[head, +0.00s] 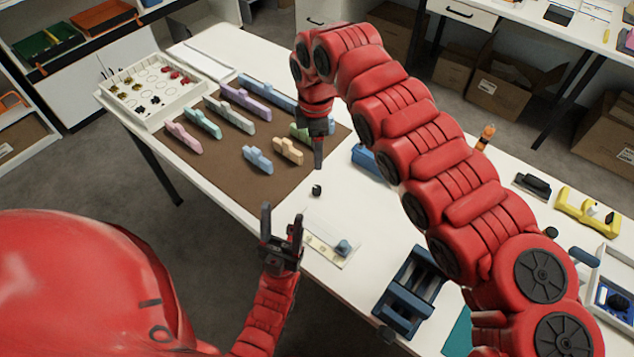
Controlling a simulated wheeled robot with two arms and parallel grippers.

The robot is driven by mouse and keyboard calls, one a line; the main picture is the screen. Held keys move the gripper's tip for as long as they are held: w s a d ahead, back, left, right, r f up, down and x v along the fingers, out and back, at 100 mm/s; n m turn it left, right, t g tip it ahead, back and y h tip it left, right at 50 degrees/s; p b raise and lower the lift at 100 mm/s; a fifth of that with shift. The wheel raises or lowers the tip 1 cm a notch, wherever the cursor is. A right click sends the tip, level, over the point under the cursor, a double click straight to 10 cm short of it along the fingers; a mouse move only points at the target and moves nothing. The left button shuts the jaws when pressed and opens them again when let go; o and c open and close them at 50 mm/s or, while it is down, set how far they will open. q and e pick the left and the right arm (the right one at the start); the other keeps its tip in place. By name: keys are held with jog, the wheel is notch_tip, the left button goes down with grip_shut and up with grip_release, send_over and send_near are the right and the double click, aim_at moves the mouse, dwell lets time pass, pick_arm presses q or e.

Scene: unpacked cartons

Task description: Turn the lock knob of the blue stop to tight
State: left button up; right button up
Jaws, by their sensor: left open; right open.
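A small blue piece with a rounded knob-like top (343,247), which looks like the blue stop, sits at the right end of a pale plate (322,257) near the table's front edge. The knob's setting is too small to read. My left gripper (281,212) is open and empty, its two fingers pointing up, in front of the table edge and left of the plate. My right gripper (318,150) points down over the brown mat's right edge, seen nearly edge-on. It is open, with nothing visible in it, and stands farther back than the blue piece.
A small black knob-like part (316,190) stands between the mat and plate. A blue block (365,160) is partly hidden by my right arm. A dark blue frame (410,290) stands right of the plate. Several pastel pieces lie on the brown mat (225,175); a white tray (150,90) is behind.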

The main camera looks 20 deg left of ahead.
aim_at(317, 188)
notch_tip(317, 188, down, 14)
jog(key=shift+f+p, duration=0.1)
jog(key=shift+p, duration=0.85)
grip_shut()
